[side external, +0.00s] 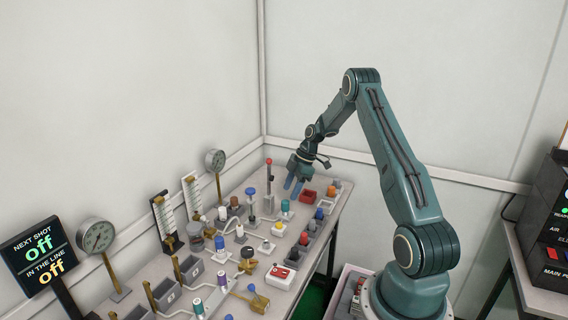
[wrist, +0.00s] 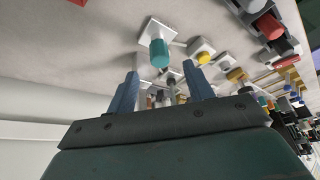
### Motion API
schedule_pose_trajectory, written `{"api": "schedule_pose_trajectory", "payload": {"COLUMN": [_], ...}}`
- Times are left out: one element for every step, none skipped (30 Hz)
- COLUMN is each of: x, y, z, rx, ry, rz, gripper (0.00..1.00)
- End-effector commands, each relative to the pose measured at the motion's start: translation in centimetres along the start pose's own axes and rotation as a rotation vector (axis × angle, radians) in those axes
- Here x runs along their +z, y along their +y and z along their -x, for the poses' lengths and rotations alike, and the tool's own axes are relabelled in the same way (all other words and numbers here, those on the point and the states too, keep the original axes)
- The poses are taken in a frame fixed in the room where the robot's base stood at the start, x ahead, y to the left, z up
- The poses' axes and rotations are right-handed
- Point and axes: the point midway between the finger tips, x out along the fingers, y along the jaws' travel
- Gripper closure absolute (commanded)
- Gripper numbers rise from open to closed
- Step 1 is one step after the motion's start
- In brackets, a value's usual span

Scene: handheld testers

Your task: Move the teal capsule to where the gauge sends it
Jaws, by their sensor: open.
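A teal capsule (side external: 285,205) stands on a small white plate (side external: 288,214) towards the far end of the bench. In the wrist view the teal capsule (wrist: 159,53) is ahead of the fingers. My gripper (side external: 293,186) is open and empty above the bench, apart from the capsule. Its two blue fingers (wrist: 161,80) have clear space between them in the wrist view.
Two upright scales (side external: 163,215) stand along the bench's left side. Grey bins (side external: 192,270) stand in front of them. Several capsules and valves crowd the bench. A display (side external: 40,255) reads off on both lines.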

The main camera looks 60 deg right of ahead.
Motion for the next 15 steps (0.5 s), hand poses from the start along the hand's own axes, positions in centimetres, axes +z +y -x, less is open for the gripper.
{"api": "schedule_pose_trajectory", "payload": {"x": [0.0,0.0,0.0,0.0,0.0,0.0,0.0,0.0,0.0,0.0,0.0,0.0,0.0,0.0,0.0], "y": [-0.1,-0.1,-0.1,0.0,0.0,-0.1,-0.1,-0.1,0.0,0.0,0.0,0.0,0.0,0.0,0.0], "z": [-0.8,-1.2,-1.8,-2.2,-2.6,-3.1,-3.5,-3.9,-4.3,-4.6,-4.9,-5.2,-5.5,-5.6,-5.8], "rx": [-0.002,-0.002,-0.002,-0.002,-0.001,-0.002,-0.002,-0.002,0.000,0.000,-0.001,-0.001,0.000,0.000,0.001], "ry": [0.000,-0.001,-0.001,-0.001,0.000,0.000,0.000,-0.001,0.000,0.000,-0.001,-0.001,-0.001,-0.001,-0.001], "rz": [0.000,0.000,0.000,0.000,0.000,0.001,0.001,0.001,0.001,0.000,0.000,-0.001,-0.001,-0.001,-0.001], "gripper": [0.48,0.48,0.48,0.48,0.48,0.48,0.48,0.48,0.48,0.48,0.48,0.48,0.48,0.48,0.48]}}
